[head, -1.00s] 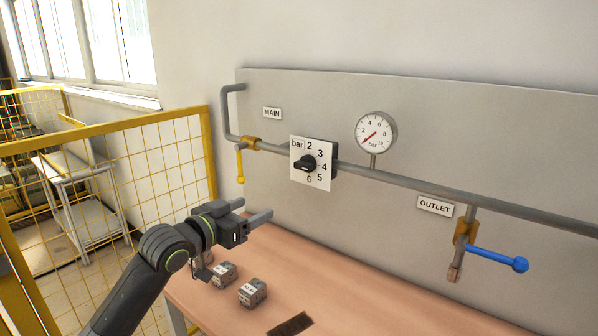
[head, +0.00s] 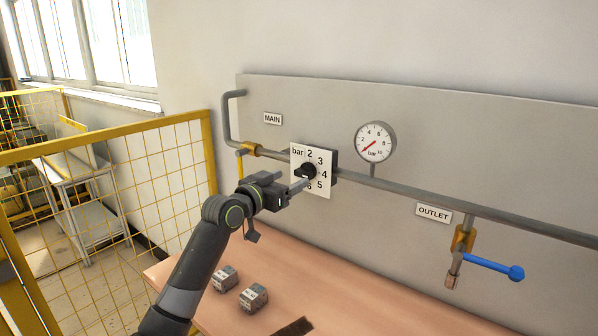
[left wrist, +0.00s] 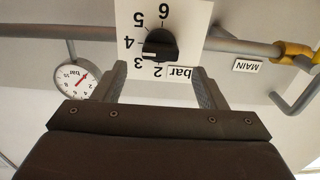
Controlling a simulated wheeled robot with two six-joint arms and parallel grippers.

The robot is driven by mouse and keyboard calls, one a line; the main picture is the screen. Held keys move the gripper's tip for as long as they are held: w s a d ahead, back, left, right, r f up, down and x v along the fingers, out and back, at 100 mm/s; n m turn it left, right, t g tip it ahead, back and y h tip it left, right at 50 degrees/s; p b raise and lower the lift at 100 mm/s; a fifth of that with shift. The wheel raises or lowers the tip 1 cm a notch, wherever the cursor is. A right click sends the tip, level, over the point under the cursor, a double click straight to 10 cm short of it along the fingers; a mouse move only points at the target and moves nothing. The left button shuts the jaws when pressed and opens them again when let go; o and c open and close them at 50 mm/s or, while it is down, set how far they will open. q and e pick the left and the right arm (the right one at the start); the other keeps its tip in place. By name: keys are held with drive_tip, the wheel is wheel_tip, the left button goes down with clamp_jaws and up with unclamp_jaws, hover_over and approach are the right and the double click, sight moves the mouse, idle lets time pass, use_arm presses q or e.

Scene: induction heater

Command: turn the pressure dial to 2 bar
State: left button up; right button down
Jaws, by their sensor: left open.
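The pressure dial is a black knob (head: 306,171) on a white square plate (head: 322,187) marked "bar" and 2 to 6, fixed on the pipe. The knob also shows in the left wrist view (left wrist: 160,44), upside down, with a pale mark on its side towards 3 and 4; the exact setting is hard to tell. My left gripper (head: 291,181) is open in front of the plate's lower left. In the left wrist view my two fingers (left wrist: 158,72) stand apart, short of the knob. The round gauge (head: 375,142) has its red needle at the low end. My right gripper is out of view.
A yellow-handled valve (head: 248,150) is left of the dial, and a blue-handled valve (head: 490,262) is at the right by the OUTLET label (head: 433,212). Small boxes (head: 253,297) lie on the table (head: 340,310) below. A yellow mesh fence (head: 150,165) stands at left.

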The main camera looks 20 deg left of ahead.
sight(300, 174)
use_arm(q)
drive_tip(key=shift+p+x, duration=0.35)
drive_tip(key=shift+x, duration=2.25)
drive_tip(key=c, duration=1)
